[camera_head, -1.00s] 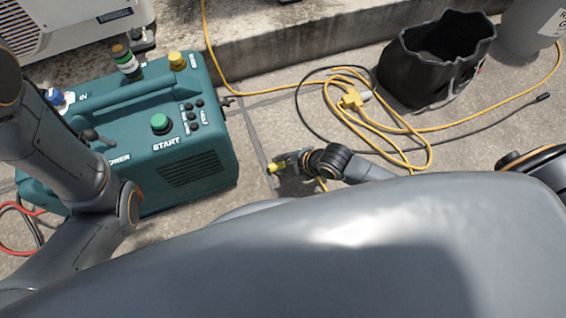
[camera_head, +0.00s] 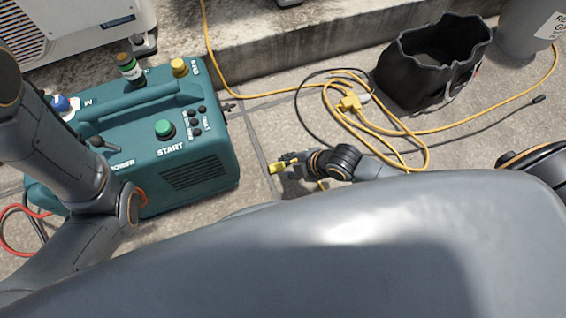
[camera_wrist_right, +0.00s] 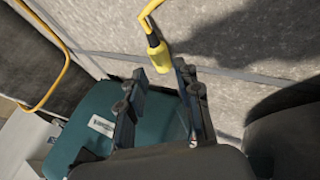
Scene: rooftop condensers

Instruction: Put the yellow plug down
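The yellow plug (camera_head: 277,168) shows at the fingertips of my right gripper (camera_head: 285,164), low in the middle of the head view, to the right of the teal machine. I cannot tell whether the plug touches the floor. My left arm crosses the left of the head view, but its gripper is out of view.
The teal machine (camera_head: 205,175) with a green START button stands at left. A coiled yellow cord (camera_head: 425,150) and a black cable lie on the floor at right. A black bag (camera_head: 420,90) and a grey cylinder (camera_head: 520,30) stand behind. A concrete ledge (camera_head: 300,45) runs across the back.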

